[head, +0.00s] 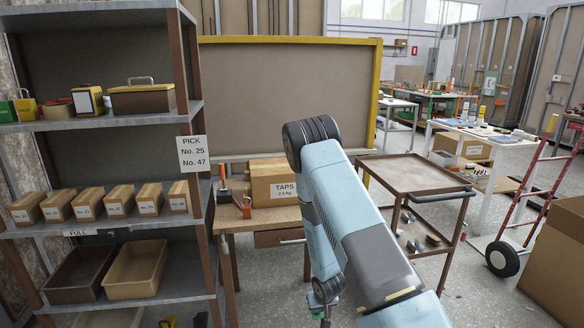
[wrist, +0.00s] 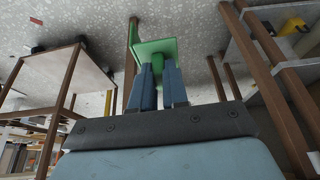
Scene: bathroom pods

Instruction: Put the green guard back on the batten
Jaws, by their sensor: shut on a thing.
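The green guard (wrist: 153,48) shows in the wrist view as a flat green plate with an upright edge at its left. My gripper (wrist: 158,72) has its two blue fingers on the guard's lower part, shut on it. The guard is held clear of the floor, with brown legs behind it. I cannot pick out the batten with certainty in either view.
A grey shelf rack (head: 110,228) with small boxes and bins stands at the left. A wooden bench with a TAPS carton (head: 275,187) is behind my arm. A brown trolley (head: 412,174) and a red hand truck (head: 530,190) stand to the right, with open floor between them.

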